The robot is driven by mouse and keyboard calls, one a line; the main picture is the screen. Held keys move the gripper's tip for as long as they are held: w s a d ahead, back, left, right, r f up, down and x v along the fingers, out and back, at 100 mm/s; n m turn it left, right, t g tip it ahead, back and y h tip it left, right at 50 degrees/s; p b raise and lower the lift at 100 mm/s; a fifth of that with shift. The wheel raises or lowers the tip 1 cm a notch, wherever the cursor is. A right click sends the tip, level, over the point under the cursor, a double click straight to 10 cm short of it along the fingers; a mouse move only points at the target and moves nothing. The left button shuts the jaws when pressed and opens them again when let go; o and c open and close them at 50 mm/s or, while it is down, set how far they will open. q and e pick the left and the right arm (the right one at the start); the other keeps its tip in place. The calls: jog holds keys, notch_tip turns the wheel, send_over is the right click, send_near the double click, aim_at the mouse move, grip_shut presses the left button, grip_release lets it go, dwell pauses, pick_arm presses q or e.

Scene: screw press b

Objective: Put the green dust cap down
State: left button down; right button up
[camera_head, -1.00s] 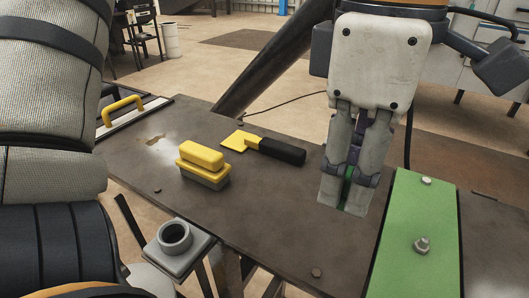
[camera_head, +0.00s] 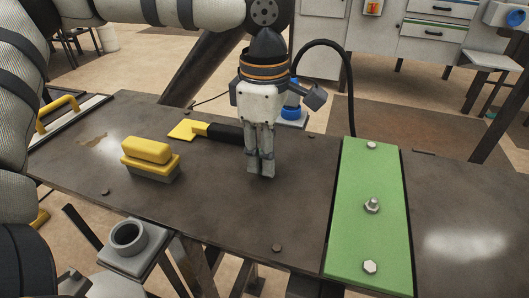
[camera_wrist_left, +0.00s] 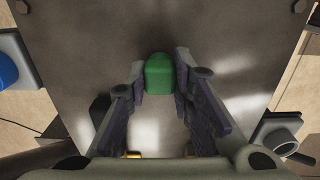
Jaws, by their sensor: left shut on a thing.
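My left gripper (camera_head: 261,172) points down over the dark metal table (camera_head: 215,205), in front of the black-handled scraper (camera_head: 215,132). In the left wrist view its fingers (camera_wrist_left: 160,80) are shut on the green dust cap (camera_wrist_left: 159,74), a small rounded cap held between the fingertips. In the head view the cap is hidden by the fingers. The fingertips are close to the table top; I cannot tell whether the cap touches it. My right gripper is not in view.
A yellow-and-grey brush (camera_head: 150,161) lies left of the gripper. A green plate with bolts (camera_head: 360,225) is at the right. A grey socket block (camera_head: 130,240) stands off the front edge. A blue-topped item (camera_head: 292,112) is behind the gripper. Bare table lies in front of the gripper.

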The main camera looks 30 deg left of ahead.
pick_arm(q)
jog(key=shift+f, duration=0.25)
jog(key=c, duration=1.4)
grip_release()
notch_tip(320, 180, up, 12)
jog(key=shift+r, duration=0.15)
